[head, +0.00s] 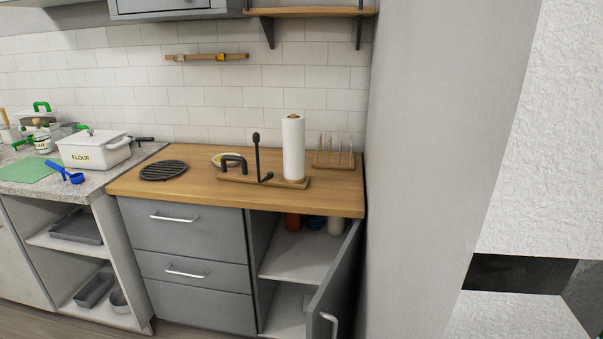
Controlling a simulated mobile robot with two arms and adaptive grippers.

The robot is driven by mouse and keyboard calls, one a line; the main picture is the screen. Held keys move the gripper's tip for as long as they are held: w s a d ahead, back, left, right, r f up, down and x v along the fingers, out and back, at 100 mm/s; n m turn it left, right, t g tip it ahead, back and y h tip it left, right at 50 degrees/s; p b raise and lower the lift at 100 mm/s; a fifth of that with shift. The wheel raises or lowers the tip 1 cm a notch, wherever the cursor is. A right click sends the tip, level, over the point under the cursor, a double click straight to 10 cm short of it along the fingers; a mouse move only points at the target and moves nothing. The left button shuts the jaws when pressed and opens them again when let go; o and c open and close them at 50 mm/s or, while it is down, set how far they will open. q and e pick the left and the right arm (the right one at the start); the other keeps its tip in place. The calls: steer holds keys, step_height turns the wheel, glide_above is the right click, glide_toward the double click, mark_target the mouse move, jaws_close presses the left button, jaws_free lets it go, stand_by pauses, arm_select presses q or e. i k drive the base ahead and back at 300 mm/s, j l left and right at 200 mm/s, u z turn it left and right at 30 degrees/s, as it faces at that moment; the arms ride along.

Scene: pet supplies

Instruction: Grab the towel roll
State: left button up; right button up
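The towel roll (293,147) is white and stands upright on the right part of the wooden counter (197,203). It rests at the right end of a low wooden board (303,184), beside a black upright holder piece (257,150). Neither of my grippers shows in the head view, so nothing is seen touching the roll.
A wooden peg rack (340,163) stands right of the roll, near the side wall (420,130). A black round trivet (163,171) and a small plate (225,159) lie to the left. The cabinet door (334,280) below stands open. A white flour box (95,150) sits on the grey counter.

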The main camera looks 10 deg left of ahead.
mark_target(293, 129)
steer(key=j, duration=0.3)
steer(key=k+j, duration=0.1)
steer(key=j, duration=0.25)
steer(key=i+j+z, duration=0.15)
steer(key=j, duration=0.35)
steer(key=i+j+z, duration=0.1)
steer(key=j, duration=0.4)
steer(key=i+j+z, duration=0.15)
steer(key=j, duration=0.35)
